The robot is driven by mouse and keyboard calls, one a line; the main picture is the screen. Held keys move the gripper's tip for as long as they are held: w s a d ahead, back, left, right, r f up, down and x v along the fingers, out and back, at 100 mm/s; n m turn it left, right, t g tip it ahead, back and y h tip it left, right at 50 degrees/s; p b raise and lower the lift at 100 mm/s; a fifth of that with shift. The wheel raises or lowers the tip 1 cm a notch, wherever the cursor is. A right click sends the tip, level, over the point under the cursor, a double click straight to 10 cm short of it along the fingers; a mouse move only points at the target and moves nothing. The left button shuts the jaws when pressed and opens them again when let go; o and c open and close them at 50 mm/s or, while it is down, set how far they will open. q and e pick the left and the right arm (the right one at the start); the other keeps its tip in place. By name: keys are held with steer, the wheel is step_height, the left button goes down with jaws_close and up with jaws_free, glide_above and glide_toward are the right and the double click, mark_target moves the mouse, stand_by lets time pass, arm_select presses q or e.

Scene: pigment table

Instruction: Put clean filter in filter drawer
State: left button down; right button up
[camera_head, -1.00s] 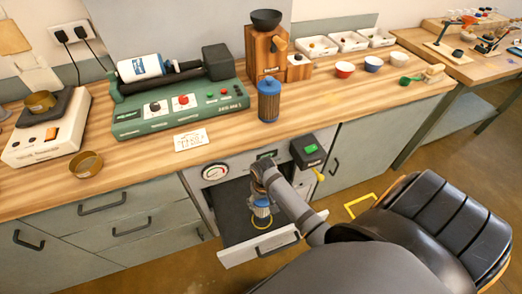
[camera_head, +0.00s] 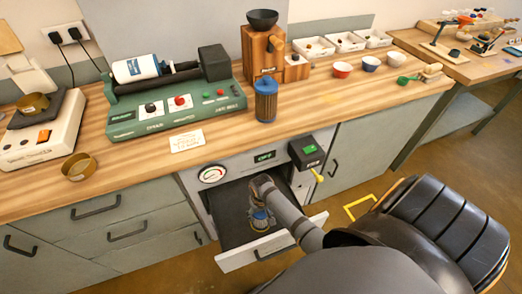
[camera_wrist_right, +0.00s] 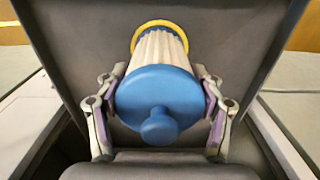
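The clean filter, with white pleats and a blue knobbed cap (camera_wrist_right: 160,104), shows in the right wrist view and low in the head view (camera_head: 259,218). It is over the yellow ring (camera_wrist_right: 160,23) on the dark floor of the open filter drawer (camera_head: 235,232). Whether its base touches the floor is hard to see. My right gripper (camera_wrist_right: 160,85) reaches down into the drawer, one finger on each side of the filter, seemingly closed on it. Its arm partly hides the filter in the head view. My left gripper is not in view.
A blue-capped, darker filter (camera_head: 265,100) stands on the wooden counter (camera_head: 330,110) above the drawer. A green machine (camera_head: 175,105) and brass dish (camera_head: 79,166) are to the left.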

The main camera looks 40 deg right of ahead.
steer(key=o, duration=0.4)
steer(key=shift+o, duration=0.2)
steer(key=shift+r, duration=0.1)
step_height(320, 180, up, 12)
steer(key=shift+r+p, duration=0.1)
steer(key=shift+p, duration=1.1)
